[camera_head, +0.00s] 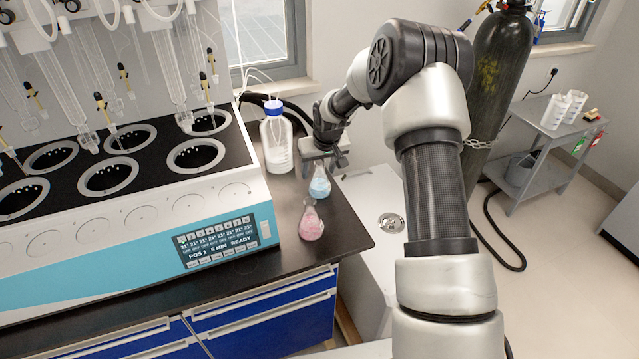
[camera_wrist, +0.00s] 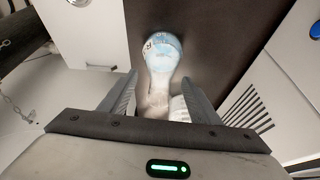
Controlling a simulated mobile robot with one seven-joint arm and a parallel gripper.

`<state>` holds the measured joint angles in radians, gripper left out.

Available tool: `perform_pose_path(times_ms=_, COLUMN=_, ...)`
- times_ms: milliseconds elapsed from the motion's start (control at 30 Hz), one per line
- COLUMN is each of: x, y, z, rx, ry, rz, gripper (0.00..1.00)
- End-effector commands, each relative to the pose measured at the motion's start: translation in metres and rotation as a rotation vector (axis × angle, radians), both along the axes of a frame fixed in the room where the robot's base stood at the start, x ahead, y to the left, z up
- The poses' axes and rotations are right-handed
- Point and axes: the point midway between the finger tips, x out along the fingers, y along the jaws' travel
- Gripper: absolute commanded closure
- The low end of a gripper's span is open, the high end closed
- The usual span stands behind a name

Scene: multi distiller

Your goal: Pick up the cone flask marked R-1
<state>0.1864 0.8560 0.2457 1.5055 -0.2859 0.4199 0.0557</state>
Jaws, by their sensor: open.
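Two cone flasks stand on the dark bench top near its right edge. One holds blue liquid (camera_head: 320,186), and the other, with pink liquid (camera_head: 312,224), stands nearer the camera. My gripper (camera_head: 318,163) is at the top of the blue flask in the head view. In the wrist view the blue flask (camera_wrist: 163,52) lies between the two open fingers of my gripper (camera_wrist: 160,82), its neck toward the palm. I cannot read any R-1 label on either flask. The pink flask is not seen in the wrist view.
A blue-capped bottle (camera_head: 276,140) stands just left of my gripper. The distiller (camera_head: 110,190) with several black wells and glassware fills the left.

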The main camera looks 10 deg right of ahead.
Motion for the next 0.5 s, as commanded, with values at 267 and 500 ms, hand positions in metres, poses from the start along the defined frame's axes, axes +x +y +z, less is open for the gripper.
perform_pose_path(times_ms=267, x=0.009, y=0.001, z=-0.021, rx=0.001, ry=-0.001, rz=-0.001, gripper=0.43)
perform_pose_path(times_ms=500, x=0.009, y=0.001, z=-0.021, rx=0.001, ry=-0.001, rz=-0.001, gripper=0.57)
